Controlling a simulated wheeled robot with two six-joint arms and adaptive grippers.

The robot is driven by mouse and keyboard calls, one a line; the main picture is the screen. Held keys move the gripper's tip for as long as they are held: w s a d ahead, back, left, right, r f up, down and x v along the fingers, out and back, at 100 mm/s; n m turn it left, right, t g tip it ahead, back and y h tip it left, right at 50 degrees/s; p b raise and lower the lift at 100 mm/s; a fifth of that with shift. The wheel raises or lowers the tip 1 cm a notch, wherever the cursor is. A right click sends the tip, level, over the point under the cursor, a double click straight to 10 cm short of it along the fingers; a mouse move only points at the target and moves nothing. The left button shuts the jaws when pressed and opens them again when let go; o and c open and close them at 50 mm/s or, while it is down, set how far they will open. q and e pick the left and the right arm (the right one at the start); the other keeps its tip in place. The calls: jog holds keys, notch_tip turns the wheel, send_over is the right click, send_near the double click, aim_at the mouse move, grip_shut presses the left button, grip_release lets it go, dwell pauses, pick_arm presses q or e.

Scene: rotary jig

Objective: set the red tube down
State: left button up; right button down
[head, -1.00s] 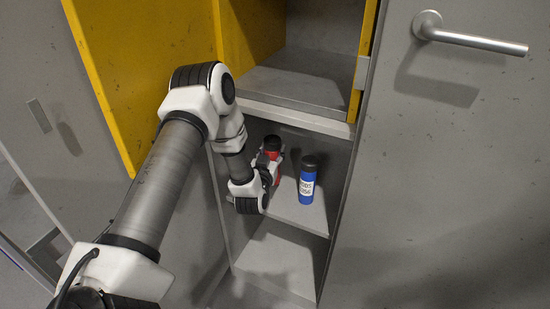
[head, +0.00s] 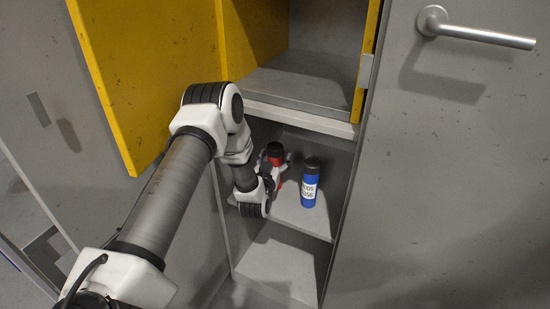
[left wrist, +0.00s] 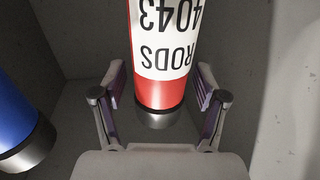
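The red tube (head: 277,162), with a dark cap, stands upright on the cabinet's middle shelf (head: 300,219). In the left wrist view the red tube (left wrist: 160,88) has a white label whose lettering appears upside down. My left gripper (head: 274,158) is around the tube from the front left. In the wrist view the fingers of my left gripper (left wrist: 160,85) are spread, one on each side of the tube, with a narrow gap on both sides. My gripper and forearm hide the tube's lower part in the head view. My right gripper is not in view.
A blue tube (head: 310,190) with a white label stands just right of the red one; it also shows in the wrist view (left wrist: 18,120). The upper shelf (head: 303,88) edge overhangs behind. A yellow door (head: 150,80) is left, a grey door with a handle (head: 475,33) right.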

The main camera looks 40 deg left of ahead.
pick_arm(q)
jog(key=shift+r, duration=0.15)
jog(key=shift+s+d, duration=0.1)
jog(key=shift+s, duration=0.15)
jog(key=p+v, duration=0.2)
jog(key=v, duration=0.9)
jog(key=s+d+f+m+g+h, duration=0.4)
jog(key=s+d+f+g+h, duration=0.45)
jog(key=s+d+f, duration=0.75)
jog(key=s+d+f+g, duration=0.2)
jog(key=s+d+g, duration=0.2)
jog(key=s+g, duration=0.6)
notch_tip(320, 180, up, 21)
jog(key=s+t+p, duration=0.2)
jog(key=p, duration=1.8)
jog(key=shift+m+y+p, duration=0.3)
jog(key=shift+y+p, duration=0.05)
jog(key=shift+y, duration=0.1)
